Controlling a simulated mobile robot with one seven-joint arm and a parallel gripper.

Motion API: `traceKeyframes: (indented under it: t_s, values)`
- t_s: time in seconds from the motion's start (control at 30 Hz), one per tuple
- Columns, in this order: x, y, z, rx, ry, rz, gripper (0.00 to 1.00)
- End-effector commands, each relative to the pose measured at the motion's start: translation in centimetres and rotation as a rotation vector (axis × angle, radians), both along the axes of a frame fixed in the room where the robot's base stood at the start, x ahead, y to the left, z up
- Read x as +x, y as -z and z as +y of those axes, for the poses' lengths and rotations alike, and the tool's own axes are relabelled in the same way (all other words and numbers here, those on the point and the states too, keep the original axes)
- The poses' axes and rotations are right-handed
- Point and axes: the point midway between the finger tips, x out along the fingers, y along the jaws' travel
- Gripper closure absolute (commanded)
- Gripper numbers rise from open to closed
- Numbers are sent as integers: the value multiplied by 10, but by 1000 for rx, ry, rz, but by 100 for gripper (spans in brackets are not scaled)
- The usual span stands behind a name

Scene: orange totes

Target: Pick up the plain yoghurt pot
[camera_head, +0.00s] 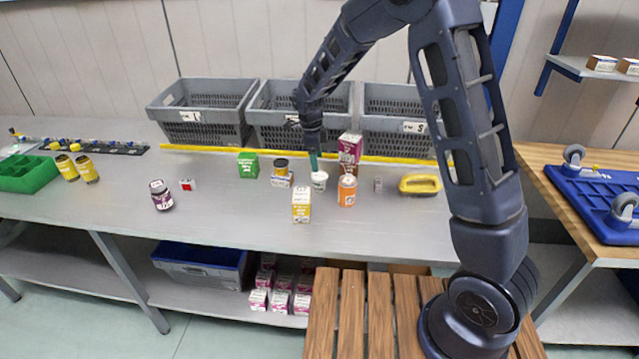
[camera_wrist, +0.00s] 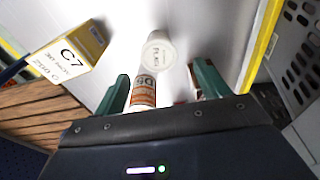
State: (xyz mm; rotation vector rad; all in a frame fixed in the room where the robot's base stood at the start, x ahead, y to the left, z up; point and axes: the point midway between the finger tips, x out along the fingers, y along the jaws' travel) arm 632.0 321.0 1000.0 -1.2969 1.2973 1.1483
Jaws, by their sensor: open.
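The plain yoghurt pot (camera_head: 319,182) is a small white pot standing upright on the grey table, between the yellow box and the pink-and-white carton. Whether the fingertips overlap the pot in height cannot be told.
An orange jar (camera_head: 347,191) stands close right of the pot, a pink-and-white carton (camera_head: 350,149) behind right. Grey crates (camera_head: 203,130) line the back.

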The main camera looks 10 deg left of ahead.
Motion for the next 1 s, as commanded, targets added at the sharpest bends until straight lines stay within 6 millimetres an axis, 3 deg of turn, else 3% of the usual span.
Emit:
traceKeyframes:
  t_s: [0.1, 0.47, 0.73, 1.0]
  values:
    - [0, 16, -2, -2, -1, 2, 26]
    - [-1, 37, -6, -2, -1, 2, 26]
    - [-3, 72, -10, -2, -2, 1, 26]
    - [-2, 76, -10, 1, -2, -1, 26]
